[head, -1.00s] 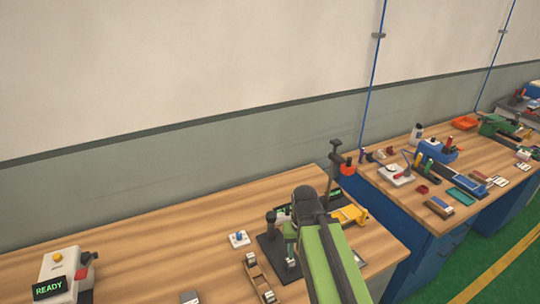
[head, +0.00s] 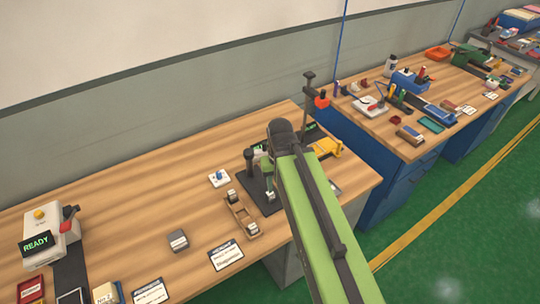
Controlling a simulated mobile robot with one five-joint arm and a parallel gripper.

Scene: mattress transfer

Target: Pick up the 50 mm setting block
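A small grey block (head: 178,240) with a lighter top face lies on the wooden bench, left of a brown wooden holder. The holder (head: 240,213) carries small metallic blocks, one near its far end (head: 233,196) and one near its near end (head: 253,229). Size markings are too small to read, so I cannot tell which block is the 50 mm one. My green arm reaches over the bench's right part, right of the holder. I cannot make out my gripper's fingers at the arm's far end.
A black-based fixture (head: 257,190) stands beside the holder, partly behind my arm. A white unit reading READY (head: 50,240) is at left. Printed cards (head: 226,255) lie along the front. The bench's middle (head: 120,200) is clear.

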